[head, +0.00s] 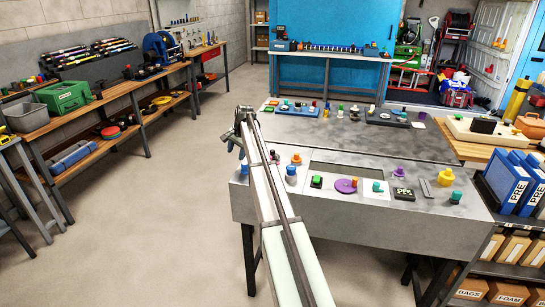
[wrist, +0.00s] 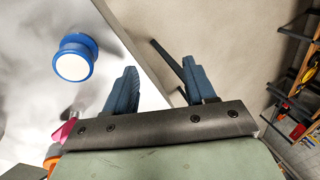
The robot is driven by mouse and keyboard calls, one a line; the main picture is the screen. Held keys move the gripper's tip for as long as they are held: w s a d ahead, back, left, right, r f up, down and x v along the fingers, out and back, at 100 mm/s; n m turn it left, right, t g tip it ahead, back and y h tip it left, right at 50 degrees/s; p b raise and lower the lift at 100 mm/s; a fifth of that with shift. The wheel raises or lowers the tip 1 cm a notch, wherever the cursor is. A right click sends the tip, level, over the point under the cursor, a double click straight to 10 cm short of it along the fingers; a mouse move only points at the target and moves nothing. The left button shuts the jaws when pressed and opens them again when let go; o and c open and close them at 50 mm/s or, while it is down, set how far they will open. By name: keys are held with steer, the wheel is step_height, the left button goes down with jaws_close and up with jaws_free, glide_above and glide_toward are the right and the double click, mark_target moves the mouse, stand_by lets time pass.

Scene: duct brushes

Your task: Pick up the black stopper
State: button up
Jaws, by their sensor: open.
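I cannot pick out the black stopper for certain among the small pieces on the grey workbench (head: 400,148); it does not show in the wrist view. My gripper (head: 244,116) is at the bench's left edge in the head view, with the arm reaching up from the bottom. In the wrist view my gripper (wrist: 161,88) has its two blue fingers apart and nothing between them. The fingers are over the floor, just past the pale bench edge. A blue stopper with a white face (wrist: 74,58) stands on the bench left of the fingers.
Along the bench front are a purple disc (head: 344,186), a yellow stopper (head: 446,178), a blue piece (head: 291,171) and a recessed slot (head: 350,170). Several small pieces and a dark tray (head: 388,117) stand at the back. Blue binders (head: 505,182) are at right. Open floor lies left.

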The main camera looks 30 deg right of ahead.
mark_target(273, 154)
steer(key=s+d+r+m+g+h, duration=0.1)
steer(key=s+d+r+m+g, duration=0.15)
steer(key=d+r, duration=0.45)
steer(key=s+d+r+m+g, duration=0.1)
steer(key=s+d+r+m, duration=0.15)
steer(key=d+r, duration=0.45)
steer(key=shift+m, duration=0.3)
steer(key=f, duration=0.5)
steer(key=d+f, duration=0.1)
steer(key=f, duration=1)
steer(key=shift+w+d, duration=0.2)
steer(key=shift+d, duration=0.05)
jaws_close()
